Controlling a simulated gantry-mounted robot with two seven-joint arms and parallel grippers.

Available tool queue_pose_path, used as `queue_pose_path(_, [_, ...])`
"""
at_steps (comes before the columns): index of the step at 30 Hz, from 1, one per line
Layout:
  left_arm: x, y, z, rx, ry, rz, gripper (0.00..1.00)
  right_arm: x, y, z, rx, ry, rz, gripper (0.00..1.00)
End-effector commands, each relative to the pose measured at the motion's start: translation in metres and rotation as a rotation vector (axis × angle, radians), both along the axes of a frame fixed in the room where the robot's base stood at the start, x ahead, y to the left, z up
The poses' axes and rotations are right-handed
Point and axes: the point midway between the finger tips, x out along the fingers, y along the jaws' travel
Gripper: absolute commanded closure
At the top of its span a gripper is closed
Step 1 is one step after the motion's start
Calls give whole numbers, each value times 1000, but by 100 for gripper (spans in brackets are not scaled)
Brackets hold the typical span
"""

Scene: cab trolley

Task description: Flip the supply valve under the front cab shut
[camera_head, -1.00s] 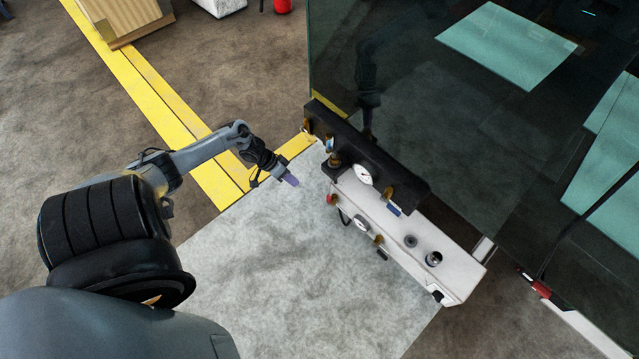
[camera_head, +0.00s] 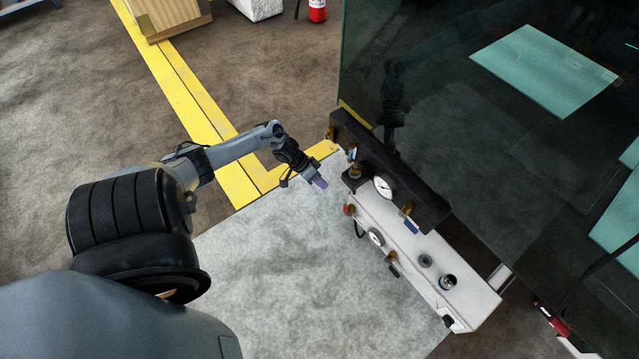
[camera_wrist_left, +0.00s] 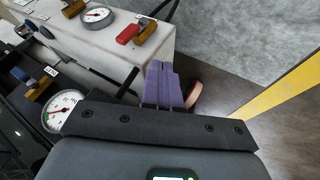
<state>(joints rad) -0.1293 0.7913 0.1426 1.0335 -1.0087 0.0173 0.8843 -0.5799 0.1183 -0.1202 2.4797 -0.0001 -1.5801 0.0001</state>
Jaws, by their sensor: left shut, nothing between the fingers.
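A white valve box (camera_head: 430,265) with a black bar (camera_head: 395,180) along its back stands at the foot of the dark glass cab. They carry gauges and small brass valves. A blue-handled valve (camera_head: 410,225) is on the bar; it also shows in the left wrist view (camera_wrist_left: 38,85). A red-handled brass valve (camera_wrist_left: 140,33) is on the white face in the left wrist view. I cannot tell which is the supply valve. My left gripper (camera_head: 320,183) is shut and empty, left of the box and apart from it. My right gripper is out of view.
The glass cab wall (camera_head: 450,120) rises behind the black bar. A grey floor panel (camera_head: 290,260) lies open in front of the box. Yellow floor strips (camera_head: 205,120) run behind my left arm. A wooden crate (camera_head: 170,15) and red extinguisher (camera_head: 317,10) are far back.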

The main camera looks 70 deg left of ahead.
Motion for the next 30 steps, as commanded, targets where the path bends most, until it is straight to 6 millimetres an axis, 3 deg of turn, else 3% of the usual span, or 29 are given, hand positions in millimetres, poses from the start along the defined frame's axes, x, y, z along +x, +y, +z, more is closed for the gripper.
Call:
queue_pose_path(3, [12,-9,-26,-2,-1,0,100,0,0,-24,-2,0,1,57])
queue_pose_path(11, [35,-26,-61,-2,-2,0,100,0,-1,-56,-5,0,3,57])
queue_pose_path(18, [39,-53,-55,0,-1,-2,100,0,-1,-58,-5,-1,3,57])
queue_pose_path(30, [42,-63,-53,1,0,0,100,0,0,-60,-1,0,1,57])
